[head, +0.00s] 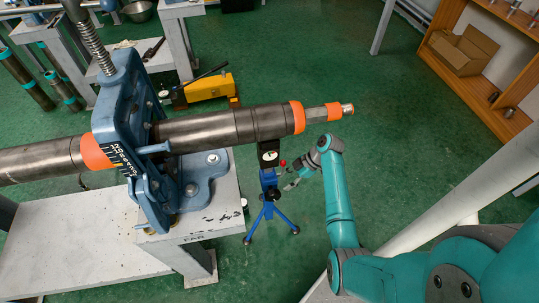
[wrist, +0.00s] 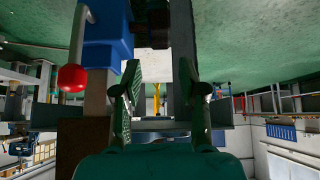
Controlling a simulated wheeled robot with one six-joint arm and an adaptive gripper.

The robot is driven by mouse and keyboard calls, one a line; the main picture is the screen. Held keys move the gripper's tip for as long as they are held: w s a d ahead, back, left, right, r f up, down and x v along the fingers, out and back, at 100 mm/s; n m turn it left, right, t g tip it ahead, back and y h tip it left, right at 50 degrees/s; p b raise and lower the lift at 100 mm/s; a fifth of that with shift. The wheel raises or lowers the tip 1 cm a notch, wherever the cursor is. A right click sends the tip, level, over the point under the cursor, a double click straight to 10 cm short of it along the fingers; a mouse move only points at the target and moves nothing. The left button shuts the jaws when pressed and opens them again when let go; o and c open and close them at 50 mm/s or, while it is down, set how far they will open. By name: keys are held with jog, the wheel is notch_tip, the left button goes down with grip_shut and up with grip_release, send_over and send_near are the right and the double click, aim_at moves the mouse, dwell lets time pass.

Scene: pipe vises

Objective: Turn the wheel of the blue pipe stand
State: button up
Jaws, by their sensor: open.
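The blue pipe stand (head: 268,197) stands on the green floor on tripod legs, under the free end of the long pipe (head: 225,127). A red knob (head: 283,163) sits at its upper right side; no full wheel outline is clear there. My gripper (head: 288,181) is just right of the stand's column, a little below the red knob, with its fingers apart. In the wrist view, my gripper (wrist: 162,88) is open with nothing clearly between the fingers. The blue stand part (wrist: 108,42) and the red knob (wrist: 72,78) on a pale rod lie left of the fingers.
A large blue vise (head: 125,130) grips the pipe on a pale bench (head: 85,225) at left. A yellow tool (head: 208,88) lies behind the pipe. A wooden shelf (head: 485,85) stands at right. Green floor is open behind the stand.

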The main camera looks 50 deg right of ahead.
aim_at(270, 196)
jog(key=w+a+h, duration=0.1)
jog(key=a+g+h, duration=0.1)
jog(key=shift+w+a+f+g+h, duration=0.1)
jog(key=shift+w+a+g+h, duration=0.15)
jog(key=shift+w+g+h, duration=0.1)
jog(key=shift+f, duration=0.2)
jog(key=x, duration=1)
jog(key=shift+w+a+f, duration=0.1)
jog(key=shift+a, duration=0.05)
grip_shut()
